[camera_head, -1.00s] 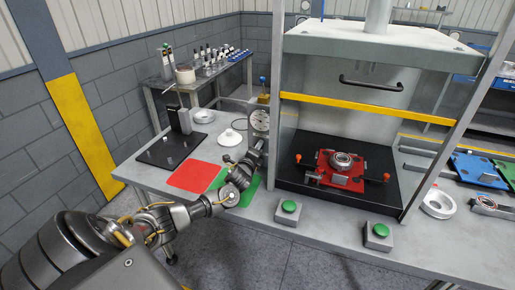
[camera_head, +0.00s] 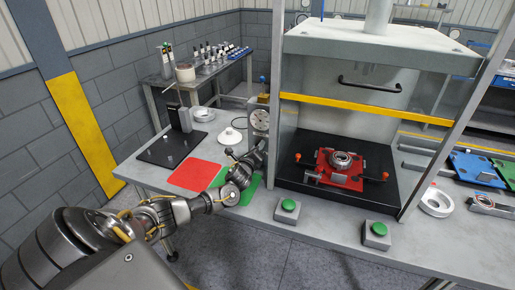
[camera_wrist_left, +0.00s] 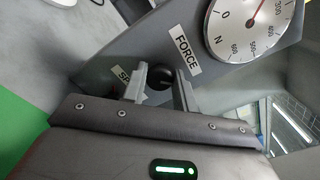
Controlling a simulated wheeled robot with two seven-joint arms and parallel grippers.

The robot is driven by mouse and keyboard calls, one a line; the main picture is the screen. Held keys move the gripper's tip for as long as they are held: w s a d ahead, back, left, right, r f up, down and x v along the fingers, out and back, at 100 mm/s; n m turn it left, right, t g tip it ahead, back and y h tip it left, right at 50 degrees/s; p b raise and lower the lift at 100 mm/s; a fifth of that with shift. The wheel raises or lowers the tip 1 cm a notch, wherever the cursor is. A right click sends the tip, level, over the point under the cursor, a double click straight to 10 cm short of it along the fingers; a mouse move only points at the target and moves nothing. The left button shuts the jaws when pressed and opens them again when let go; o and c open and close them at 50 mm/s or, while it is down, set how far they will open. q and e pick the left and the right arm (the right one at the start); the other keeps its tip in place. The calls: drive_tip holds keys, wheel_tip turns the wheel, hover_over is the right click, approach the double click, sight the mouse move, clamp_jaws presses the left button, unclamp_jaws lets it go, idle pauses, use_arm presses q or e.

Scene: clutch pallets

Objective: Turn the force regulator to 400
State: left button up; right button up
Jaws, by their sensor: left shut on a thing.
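The force regulator is a round black knob (camera_wrist_left: 160,77) on a dark grey panel, between the labels FORCE (camera_wrist_left: 183,50) and one partly hidden that starts with SP. My left gripper (camera_wrist_left: 159,88) is shut on this knob, one finger on each side. The round white force gauge (camera_wrist_left: 250,28) is cut off by the top edge of the left wrist view. Its red needle points up, on the 0 side of the 300 mark and away from 400. In the head view, the gauge (camera_head: 260,121) stands beside the press, with my left gripper (camera_head: 260,151) just below it. The knob is hidden there.
The press's left post (camera_head: 279,125) is close to the right of my gripper. A red mat (camera_head: 196,174) and a green mat (camera_head: 251,188) lie on the table to the left and below. Two green buttons (camera_head: 289,206) (camera_head: 376,229) stand in front of the press.

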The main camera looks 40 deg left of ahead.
use_arm(q)
drive_tip(key=o, duration=0.9)
drive_tip(key=shift+o, duration=0.2)
drive_tip(key=b+v, duration=0.1)
drive_tip(key=v, duration=1)
drive_tip(key=shift+b, duration=0.35)
drive_tip(key=shift+f, duration=0.1)
